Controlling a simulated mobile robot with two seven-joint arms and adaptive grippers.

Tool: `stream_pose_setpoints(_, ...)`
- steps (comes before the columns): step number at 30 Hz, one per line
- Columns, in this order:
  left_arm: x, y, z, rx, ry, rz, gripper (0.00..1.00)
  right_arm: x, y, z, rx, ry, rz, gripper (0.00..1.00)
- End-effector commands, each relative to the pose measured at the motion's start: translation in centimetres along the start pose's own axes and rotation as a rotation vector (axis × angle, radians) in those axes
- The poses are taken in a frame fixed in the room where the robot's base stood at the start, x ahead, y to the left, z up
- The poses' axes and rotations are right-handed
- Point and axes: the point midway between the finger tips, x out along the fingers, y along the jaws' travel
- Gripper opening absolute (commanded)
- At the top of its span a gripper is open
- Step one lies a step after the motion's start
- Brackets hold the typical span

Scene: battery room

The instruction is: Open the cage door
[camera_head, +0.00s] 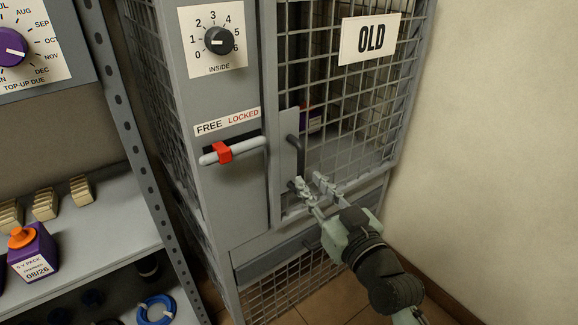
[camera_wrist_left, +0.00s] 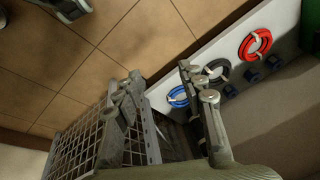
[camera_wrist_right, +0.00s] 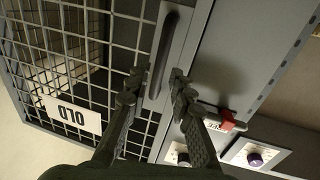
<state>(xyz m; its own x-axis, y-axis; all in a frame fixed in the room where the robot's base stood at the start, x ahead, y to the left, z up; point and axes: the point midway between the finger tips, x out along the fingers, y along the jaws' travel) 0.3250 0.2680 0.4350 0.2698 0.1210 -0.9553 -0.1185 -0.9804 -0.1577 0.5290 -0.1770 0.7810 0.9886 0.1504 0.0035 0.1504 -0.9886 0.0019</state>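The cage door (camera_head: 352,115) is grey wire mesh with an OLD sign (camera_head: 370,39) and looks shut. Its dark upright handle (camera_head: 291,150) is on the door's left edge; it also shows in the right wrist view (camera_wrist_right: 168,45). My right gripper (camera_head: 312,184) is open near the handle's lower end. In the right wrist view the handle lies between the spread fingertips; I cannot tell whether they touch it. Left of the door, a red slider (camera_head: 222,152) sits on a pale bar, nearer the FREE end of the FREE/LOCKED label (camera_head: 227,121). My left gripper (camera_wrist_left: 160,74) is open and empty.
A shelf (camera_head: 95,235) at left holds a purple battery pack (camera_head: 34,255) and pale blocks. A blue coil (camera_head: 156,310) lies lower. A bare wall (camera_head: 500,130) stands at right, close to the cage.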

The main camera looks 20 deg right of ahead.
Motion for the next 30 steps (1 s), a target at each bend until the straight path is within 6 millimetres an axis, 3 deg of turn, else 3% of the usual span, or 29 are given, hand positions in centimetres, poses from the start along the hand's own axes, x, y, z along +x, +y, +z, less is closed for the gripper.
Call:
stream_pose_setpoints(6, 0.9, 0.2, 0.2, -0.001, -0.008, 0.005, 0.40, 3.7, 0.0, -0.1, 0.001, 0.001, 0.000, 0.22)
stream_pose_setpoints(12, 1.1, 0.1, -0.5, -0.005, 0.007, 0.005, 0.40, 5.5, 0.0, 0.0, 0.001, -0.001, -0.001, 0.22)
stream_pose_setpoints(21, 1.4, 0.0, -0.2, -0.007, -0.001, 0.004, 0.40, 5.7, 0.0, 0.1, 0.000, -0.003, -0.001, 0.22)
stream_pose_setpoints(26, 1.4, 0.0, 0.0, -0.007, -0.005, 0.004, 0.40, 5.7, 0.0, 0.1, 0.000, -0.003, -0.001, 0.02)
stream_pose_setpoints(30, 1.4, 0.0, 0.1, -0.007, -0.006, 0.004, 0.40, 5.7, 0.0, 0.1, 0.000, -0.003, -0.001, 0.00)
